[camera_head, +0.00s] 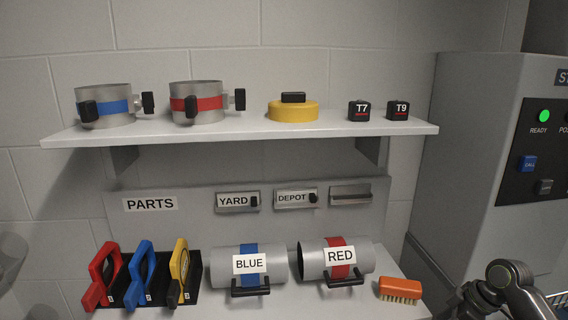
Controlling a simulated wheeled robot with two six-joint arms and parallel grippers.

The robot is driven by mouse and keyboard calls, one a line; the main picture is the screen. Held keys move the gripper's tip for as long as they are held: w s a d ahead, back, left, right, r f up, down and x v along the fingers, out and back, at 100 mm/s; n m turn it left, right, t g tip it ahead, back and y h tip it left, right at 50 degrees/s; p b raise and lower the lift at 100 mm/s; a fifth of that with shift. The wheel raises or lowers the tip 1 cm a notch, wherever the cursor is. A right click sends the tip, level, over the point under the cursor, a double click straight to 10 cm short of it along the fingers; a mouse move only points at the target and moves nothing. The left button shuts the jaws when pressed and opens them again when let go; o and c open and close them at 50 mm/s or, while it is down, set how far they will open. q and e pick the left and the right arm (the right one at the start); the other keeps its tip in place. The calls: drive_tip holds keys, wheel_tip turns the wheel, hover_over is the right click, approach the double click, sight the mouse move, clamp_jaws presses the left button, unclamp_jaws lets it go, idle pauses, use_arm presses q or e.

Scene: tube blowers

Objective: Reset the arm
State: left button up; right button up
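Part of my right arm (508,285) shows at the lower right, beside the lower shelf's right end; I cannot make out its gripper fingers. My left gripper and arm are not in view. The arm is apart from the orange brush (400,290), which lies on the lower shelf (345,306) just to its left. Nothing is seen held.
The upper shelf (250,138) holds a blue-banded ring (105,105), a red-banded ring (197,102), a yellow cap (293,110) and two black blocks (359,111). Below are BLUE (222,268) and RED (315,262) tubes and coloured clamps (140,270). A control cabinet (460,150) stands right.

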drive_tip(key=s+d+f+m+h, duration=0.1)
drive_tip(key=s+f+m, duration=0.3)
drive_tip(key=f, duration=0.7)
drive_tip(key=s+d+f+m+h, duration=0.15)
drive_tip(key=s+f, duration=0.35)
drive_tip(key=f, duration=0.6)
drive_tip(key=s+d+f+m+h, duration=0.1)
drive_tip(key=s+f+m, duration=0.35)
drive_tip(key=f, duration=0.65)
drive_tip(key=s+a+f+g+h, duration=0.1)
drive_tip(key=s+a+f+h, duration=0.15)
drive_tip(key=s+f, duration=1.1)
drive_tip(key=s+a+f, duration=0.1)
drive_tip(key=s+a, duration=0.2)
drive_tip(key=s, duration=0.3)
drive_tip(key=s+a+f, duration=0.1)
drive_tip(key=s+a, duration=0.2)
drive_tip(key=s, duration=0.4)
drive_tip(key=s+a+f+m, duration=0.1)
drive_tip(key=s+a+f, duration=0.1)
drive_tip(key=s, duration=0.4)
drive_tip(key=shift+s+a+y, duration=0.25)
drive_tip(key=shift+a+y, duration=0.05)
drive_tip(key=shift+a, duration=0.35)
